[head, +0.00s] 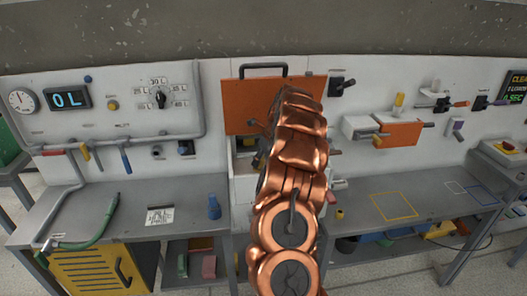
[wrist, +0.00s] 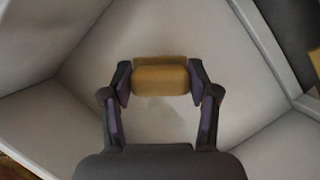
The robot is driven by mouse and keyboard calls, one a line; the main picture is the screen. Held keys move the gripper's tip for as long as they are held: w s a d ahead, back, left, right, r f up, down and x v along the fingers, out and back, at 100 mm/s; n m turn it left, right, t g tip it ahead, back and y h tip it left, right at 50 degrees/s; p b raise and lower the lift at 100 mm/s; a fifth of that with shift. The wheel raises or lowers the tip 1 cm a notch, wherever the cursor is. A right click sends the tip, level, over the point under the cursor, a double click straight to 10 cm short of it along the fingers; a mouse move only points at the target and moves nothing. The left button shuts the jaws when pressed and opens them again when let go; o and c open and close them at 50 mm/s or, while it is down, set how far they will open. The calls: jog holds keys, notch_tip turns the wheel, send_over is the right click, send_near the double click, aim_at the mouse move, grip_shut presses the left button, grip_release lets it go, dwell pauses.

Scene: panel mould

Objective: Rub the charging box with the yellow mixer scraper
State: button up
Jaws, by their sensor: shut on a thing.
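In the wrist view my gripper (wrist: 160,82) is shut on a yellow block-like piece, which I take for the yellow mixer scraper (wrist: 161,74); only this piece of it shows. Around it are pale, sloping walls of a box-like interior (wrist: 72,78), probably the charging box. I cannot tell whether the scraper touches a wall. In the head view my copper arm covers the middle, and the gripper and scraper are hidden behind it. A white box (head: 243,168) shows partly beside the arm, below a raised orange flap (head: 243,105) with a dark handle.
The left bench (head: 110,200) holds a green hose (head: 103,222), a printed card (head: 160,215) and a blue bottle (head: 214,208). The right bench (head: 350,220) has outlined, empty areas. A white box with an orange front (head: 398,134) is on the wall at right.

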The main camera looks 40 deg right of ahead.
jog(key=shift+r+p, duration=0.95)
jog(key=shift+r, duration=1.45)
